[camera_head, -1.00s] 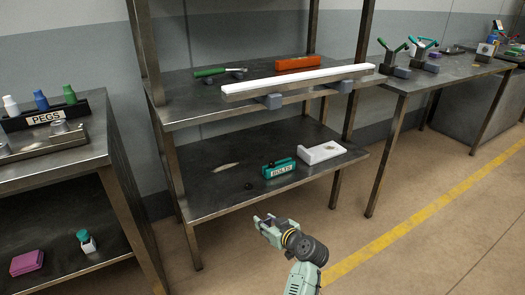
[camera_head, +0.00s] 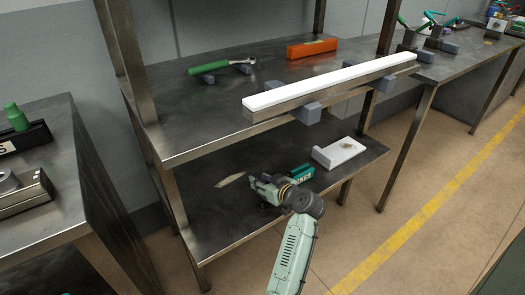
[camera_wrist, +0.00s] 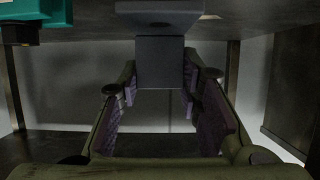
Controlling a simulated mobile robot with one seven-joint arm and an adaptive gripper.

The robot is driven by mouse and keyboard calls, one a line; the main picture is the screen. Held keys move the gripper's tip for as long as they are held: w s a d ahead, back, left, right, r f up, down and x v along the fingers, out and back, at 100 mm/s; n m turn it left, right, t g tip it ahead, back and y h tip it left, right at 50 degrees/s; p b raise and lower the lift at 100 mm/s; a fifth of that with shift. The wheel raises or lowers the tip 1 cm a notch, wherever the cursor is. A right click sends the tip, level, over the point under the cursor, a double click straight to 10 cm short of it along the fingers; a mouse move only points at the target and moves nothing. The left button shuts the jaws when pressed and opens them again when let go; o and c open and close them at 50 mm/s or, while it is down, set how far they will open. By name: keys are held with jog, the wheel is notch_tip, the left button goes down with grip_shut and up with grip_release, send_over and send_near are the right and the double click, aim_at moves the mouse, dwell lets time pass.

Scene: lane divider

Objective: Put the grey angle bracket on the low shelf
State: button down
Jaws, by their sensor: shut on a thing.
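The grey angle bracket (camera_wrist: 164,62) is between the fingers of my gripper (camera_wrist: 160,82) in the wrist view, its flat flange at the top of the picture. In the head view my gripper (camera_head: 262,187) is over the front part of the low shelf (camera_head: 210,220), left of the teal bolts bin (camera_head: 300,174). The bracket is not clear there. In the wrist view the flange is close to a dark surface; I cannot tell whether they touch.
A white angled block (camera_head: 340,153) stands right of the bin on the low shelf, and a pale flat piece (camera_head: 231,180) lies left of my gripper. The upper shelf (camera_head: 190,110) overhangs, with a white-topped bar (camera_head: 330,85) on grey blocks at its front edge.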

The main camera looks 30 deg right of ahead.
jog(key=w+a+p, duration=0.1)
jog(key=a, duration=0.4)
jog(key=w+a+p, duration=0.2)
jog(key=a, duration=0.3)
jog(key=w+a+f+p, duration=0.1)
jog(key=a+p, duration=0.1)
jog(key=a, duration=0.3)
jog(key=shift+w, duration=0.25)
jog(key=shift+w+a+f, duration=0.1)
jog(key=shift+a, duration=0.05)
jog(key=shift+f, duration=0.35)
jog(key=shift+f+p, duration=0.55)
jog(key=shift+f, duration=0.9)
jog(key=shift+f, duration=0.15)
jog(key=c, duration=1.2)
grip_release()
jog(key=shift+o, duration=0.2)
